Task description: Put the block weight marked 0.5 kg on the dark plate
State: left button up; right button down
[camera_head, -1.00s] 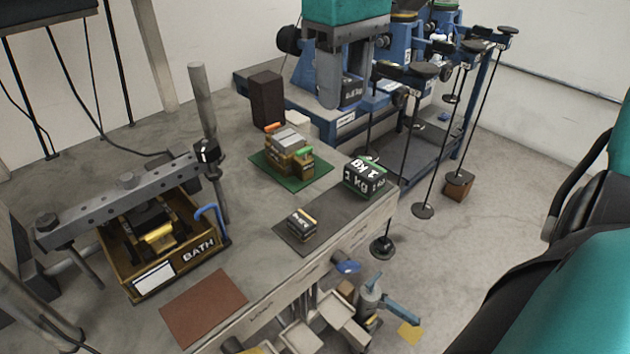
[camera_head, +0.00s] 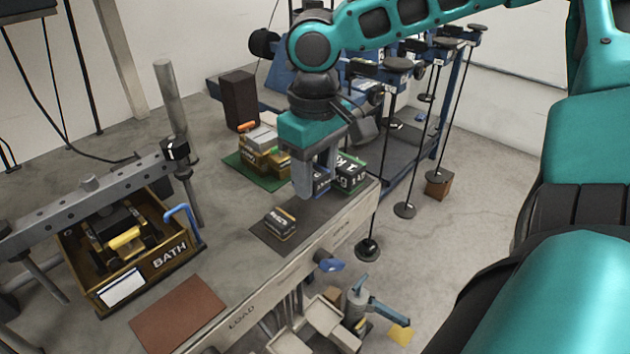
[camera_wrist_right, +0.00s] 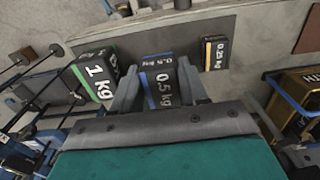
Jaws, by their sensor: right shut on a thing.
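The 0.5 kg block weight (camera_head: 321,183) is black with a blue stripe; its marking reads clearly in the right wrist view (camera_wrist_right: 161,88). My right gripper (camera_head: 317,188) is shut on it, one finger on each side. It is over or at the dark plate (camera_head: 263,237), a flat grey sheet along the bench's front edge. I cannot tell whether the block touches the plate. The green-striped 1 kg block (camera_head: 351,176) stands close beside it at the plate's far end. The yellow-striped 0.25 kg block (camera_head: 280,223) stands on the plate's near part. My left gripper is out of view.
A green mat (camera_head: 240,164) with stacked blocks (camera_head: 262,146) lies behind the plate. A dark upright block (camera_head: 239,100) stands farther back. A wooden BATH box (camera_head: 90,284) and a bare brown mat (camera_head: 178,312) are at left. Rods with hanging discs (camera_head: 405,210) stand beyond the bench's right end.

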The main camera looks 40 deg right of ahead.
aim_at(314, 189)
notch_tip(314, 189, down, 4)
jog(key=shift+r+b, duration=0.15)
jog(key=shift+b, duration=0.2)
jog(key=c, duration=0.6)
grip_release()
jog(key=shift+r, duration=0.25)
notch_tip(314, 189, up, 12)
jog(key=p, duration=0.2)
jog(key=shift+f+p, duration=0.2)
jog(key=shift+p, duration=0.15)
